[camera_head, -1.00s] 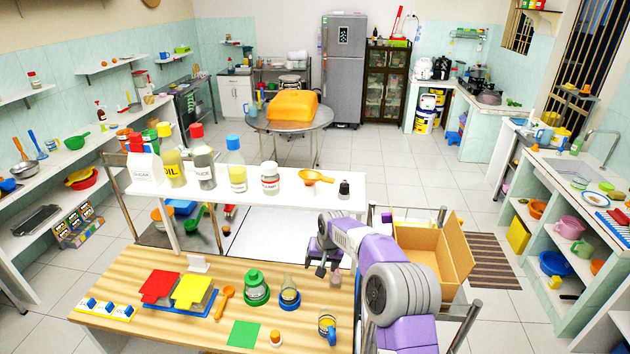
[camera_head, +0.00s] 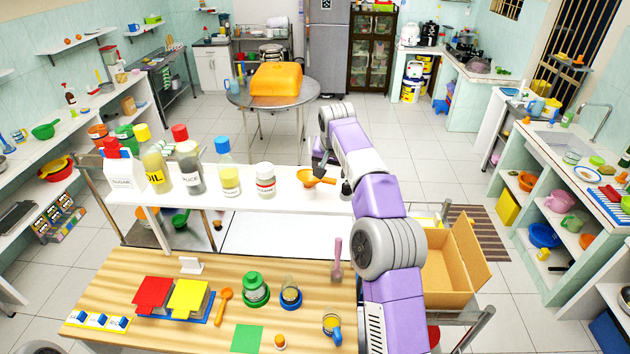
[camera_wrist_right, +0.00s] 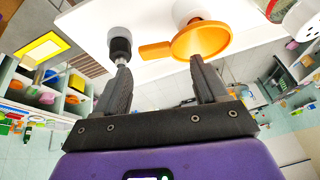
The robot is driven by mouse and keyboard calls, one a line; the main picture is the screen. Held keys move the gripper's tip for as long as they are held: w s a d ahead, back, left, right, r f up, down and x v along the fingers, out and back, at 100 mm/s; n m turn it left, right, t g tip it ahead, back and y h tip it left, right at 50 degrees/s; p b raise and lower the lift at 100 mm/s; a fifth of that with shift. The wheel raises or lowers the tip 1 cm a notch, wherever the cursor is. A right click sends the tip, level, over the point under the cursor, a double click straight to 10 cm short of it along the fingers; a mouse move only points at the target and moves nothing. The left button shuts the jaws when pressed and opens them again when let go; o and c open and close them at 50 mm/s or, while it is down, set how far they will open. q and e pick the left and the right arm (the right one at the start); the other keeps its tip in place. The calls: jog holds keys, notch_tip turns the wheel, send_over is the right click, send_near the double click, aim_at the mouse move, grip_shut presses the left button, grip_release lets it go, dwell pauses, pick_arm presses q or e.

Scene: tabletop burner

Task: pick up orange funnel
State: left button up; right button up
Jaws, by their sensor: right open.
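The orange funnel (camera_head: 311,179) is on the white raised shelf, with its handle pointing right. In the right wrist view the funnel (camera_wrist_right: 203,40) shows its wide bowl, and its handle (camera_wrist_right: 153,51) lies just beyond the gap between my fingertips. My right gripper (camera_head: 320,166) is at the funnel in the head view, partly hidden behind my own wrist. In the wrist view the right gripper (camera_wrist_right: 160,64) is open with nothing between its fingers. Its right finger overlaps the bowl's near edge; I cannot tell whether they touch. My left gripper is not in view.
A small black-capped bottle (camera_wrist_right: 120,44) stands beside the funnel, behind my left-hand finger in the wrist view. An open cardboard box (camera_head: 450,265) is to the right.

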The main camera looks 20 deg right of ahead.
aim_at(328, 178)
jog(key=x, duration=0.3)
jog(key=shift+w+f, duration=0.2)
jog(key=shift+w, duration=0.2)
jog(key=shift+d+f, duration=0.1)
jog(key=shift+f, duration=0.1)
jog(key=shift+s, duration=0.3)
jog(key=shift+w, duration=0.25)
jog(key=shift+c, duration=1.2)
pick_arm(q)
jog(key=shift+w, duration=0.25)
pick_arm(e)
jog(key=shift+s, duration=0.1)
jog(key=c, duration=0.6)
jog(key=shift+c, duration=0.3)
